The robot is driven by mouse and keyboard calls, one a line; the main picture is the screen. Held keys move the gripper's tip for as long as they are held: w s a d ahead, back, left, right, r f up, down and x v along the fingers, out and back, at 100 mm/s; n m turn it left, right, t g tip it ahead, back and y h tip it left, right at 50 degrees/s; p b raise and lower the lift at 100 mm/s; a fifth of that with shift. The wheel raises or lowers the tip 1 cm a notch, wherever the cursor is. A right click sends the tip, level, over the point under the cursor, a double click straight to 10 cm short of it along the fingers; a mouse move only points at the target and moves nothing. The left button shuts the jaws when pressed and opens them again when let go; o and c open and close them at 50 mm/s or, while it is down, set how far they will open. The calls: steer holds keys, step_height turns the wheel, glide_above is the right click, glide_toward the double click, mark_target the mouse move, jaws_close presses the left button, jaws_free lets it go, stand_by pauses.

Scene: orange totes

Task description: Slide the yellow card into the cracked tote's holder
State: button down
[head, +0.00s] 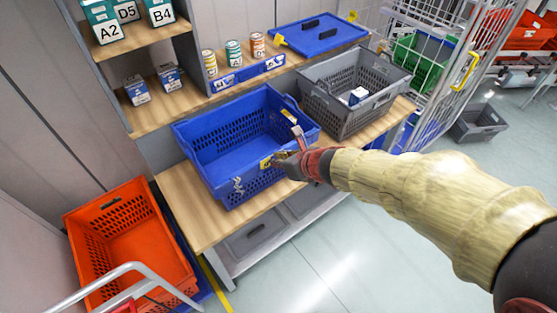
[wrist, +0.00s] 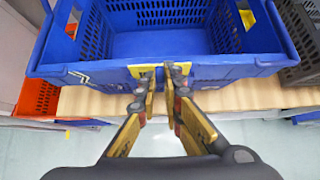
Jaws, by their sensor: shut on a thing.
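The cracked tote is the blue tote (head: 221,192) on the wooden bench, with a pale jagged crack mark (head: 238,187) on its front wall. The crack also shows left of my fingers in the wrist view (wrist: 80,77). My gripper (head: 284,158) is at the tote's front wall, right of the crack, and also shows in the wrist view (wrist: 163,78). It is shut on the yellow card (wrist: 142,71), which shows at the fingertips against the front wall. The card also shows in the head view (head: 266,162). The holder is hidden or too small to make out behind the card and fingers.
A grey tote (head: 343,118) with a small box inside stands right of the blue tote. An orange tote (head: 115,225) is at the lower left. A shelf (head: 165,115) with boxes and cans rises behind. A blue lid (head: 320,38) lies at the back. Floor in front is clear.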

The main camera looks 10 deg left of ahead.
steer(key=shift+f+b, duration=0.65)
steer(key=shift+f, duration=0.05)
steer(key=c, duration=2)
jaws_free()
steer(key=shift+o, duration=0.8)
steer(key=shift+d+r, duration=0.1)
